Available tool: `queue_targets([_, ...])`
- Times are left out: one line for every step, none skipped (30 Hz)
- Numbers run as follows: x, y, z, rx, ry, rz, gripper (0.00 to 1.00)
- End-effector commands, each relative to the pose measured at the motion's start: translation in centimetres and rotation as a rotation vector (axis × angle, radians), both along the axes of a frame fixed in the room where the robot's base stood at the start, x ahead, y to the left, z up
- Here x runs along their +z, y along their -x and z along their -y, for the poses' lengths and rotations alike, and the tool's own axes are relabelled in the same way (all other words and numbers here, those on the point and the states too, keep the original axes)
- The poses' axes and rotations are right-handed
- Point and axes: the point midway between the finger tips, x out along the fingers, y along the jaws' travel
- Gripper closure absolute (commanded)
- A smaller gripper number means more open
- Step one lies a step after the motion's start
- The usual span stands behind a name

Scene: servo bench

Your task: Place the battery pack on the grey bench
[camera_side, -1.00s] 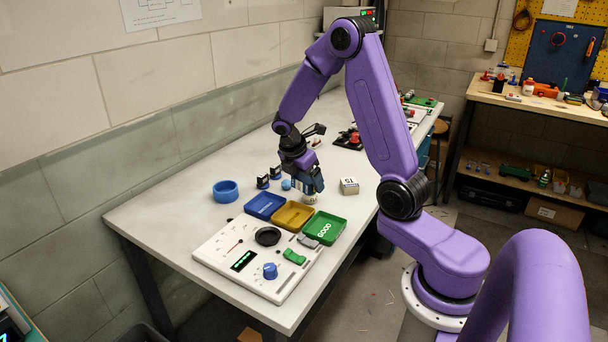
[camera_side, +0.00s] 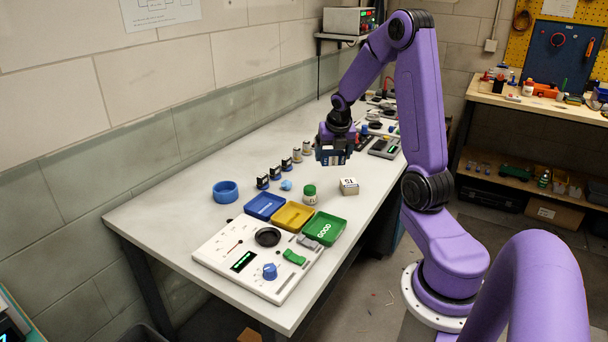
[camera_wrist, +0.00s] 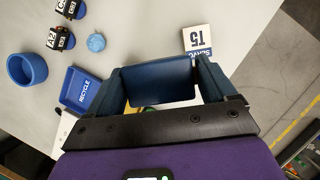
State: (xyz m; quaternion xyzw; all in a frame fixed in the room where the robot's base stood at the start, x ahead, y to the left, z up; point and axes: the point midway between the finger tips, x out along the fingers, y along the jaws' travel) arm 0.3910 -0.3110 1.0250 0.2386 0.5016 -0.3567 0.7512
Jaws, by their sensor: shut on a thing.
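My gripper (camera_side: 334,147) is shut on a dark blue block, which I take to be the battery pack (camera_wrist: 162,82). In the wrist view the pack sits between the two dark blue fingers, with its broad face showing. In the side view the gripper points down and is raised over the middle of the grey bench (camera_side: 180,195); the pack is hard to tell from the fingers there. I cannot make out its underside or any contact with the bench.
Blue (camera_side: 264,205), yellow and green trays and a white panel (camera_side: 225,250) fill the front. Bare bench lies at left.

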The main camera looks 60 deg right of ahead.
Motion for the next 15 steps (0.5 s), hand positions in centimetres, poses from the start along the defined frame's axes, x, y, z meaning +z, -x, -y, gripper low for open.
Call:
queue_targets([0.07, 0.04, 0.15, 0.006, 0.001, 0.002, 0.49])
queue_targets([0.08, 0.04, 0.17, 0.009, 0.0, 0.001, 0.49])
queue_targets([0.09, 0.04, 0.18, 0.013, 0.001, 0.001, 0.49])
queue_targets([0.09, 0.04, 0.19, 0.014, 0.0, 0.001, 0.49])
queue_targets([0.09, 0.04, 0.19, 0.015, 0.001, 0.001, 0.49])
queue_targets([0.09, 0.03, 0.18, 0.016, 0.001, 0.0, 0.49])
queue_targets([0.09, 0.03, 0.18, 0.016, 0.001, 0.0, 0.49])
queue_targets([0.09, 0.03, 0.17, 0.016, 0.001, 0.0, 0.49])
queue_targets([0.09, 0.03, 0.17, 0.015, 0.001, 0.001, 0.49])
queue_targets([0.09, 0.03, 0.17, 0.015, 0.001, 0.001, 0.49])
queue_targets([0.08, 0.03, 0.17, 0.015, 0.001, 0.001, 0.49])
queue_targets([0.06, 0.0, 0.19, 0.015, 0.001, 0.001, 0.49])
queue_targets([0.02, -0.05, 0.24, 0.015, 0.0, 0.0, 0.49])
queue_targets([-0.06, -0.16, 0.32, 0.015, 0.0, -0.001, 0.49])
queue_targets([-0.21, -0.38, 0.5, 0.015, 0.0, -0.001, 0.49])
